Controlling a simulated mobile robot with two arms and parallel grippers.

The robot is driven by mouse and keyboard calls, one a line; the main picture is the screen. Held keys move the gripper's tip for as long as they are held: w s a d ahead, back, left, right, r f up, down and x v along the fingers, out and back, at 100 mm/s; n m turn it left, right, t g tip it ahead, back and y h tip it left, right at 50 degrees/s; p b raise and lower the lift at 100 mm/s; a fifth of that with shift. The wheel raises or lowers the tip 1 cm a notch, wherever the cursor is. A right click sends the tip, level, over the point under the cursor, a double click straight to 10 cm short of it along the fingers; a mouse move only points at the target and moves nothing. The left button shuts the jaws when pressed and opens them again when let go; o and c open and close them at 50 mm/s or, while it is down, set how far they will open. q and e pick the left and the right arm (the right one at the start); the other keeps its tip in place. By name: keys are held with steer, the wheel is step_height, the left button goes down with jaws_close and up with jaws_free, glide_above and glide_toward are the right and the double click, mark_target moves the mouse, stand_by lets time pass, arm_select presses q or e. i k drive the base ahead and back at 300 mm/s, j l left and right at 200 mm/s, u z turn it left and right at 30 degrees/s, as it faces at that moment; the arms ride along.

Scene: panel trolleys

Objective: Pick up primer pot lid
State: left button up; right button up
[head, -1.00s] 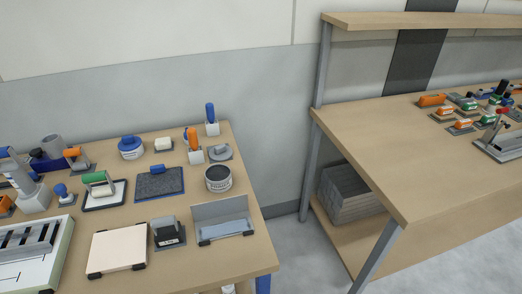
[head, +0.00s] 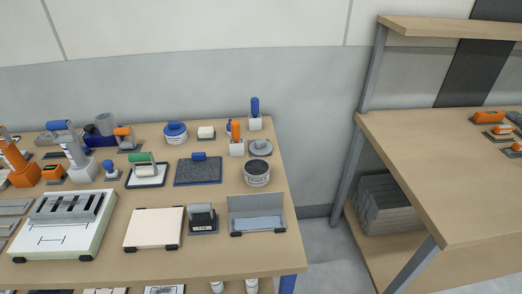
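The primer pot (head: 257,178) is a light grey round pot with dark lettering, standing near the right end of the left table. Its top looks open, with dark grey inside. A flat grey round piece with a small knob, which looks like the primer pot lid (head: 260,148), lies on the table just behind the pot, apart from it. Neither of my grippers shows in the head view.
An orange-handled tool (head: 236,139) and a blue-handled tool (head: 255,114) stand in white blocks close to the lid. A grey angled tray (head: 258,224) sits in front of the pot. A gap separates this table from the right bench (head: 440,160).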

mark_target(262, 148)
steer(key=i+l, duration=0.1)
steer(key=l, duration=0.35)
steer(key=l+z, duration=0.1)
steer(key=l, duration=0.35)
steer(key=i+l+z, duration=0.1)
steer(key=l, duration=0.3)
steer(key=i+l, duration=0.2)
steer(key=l, duration=0.2)
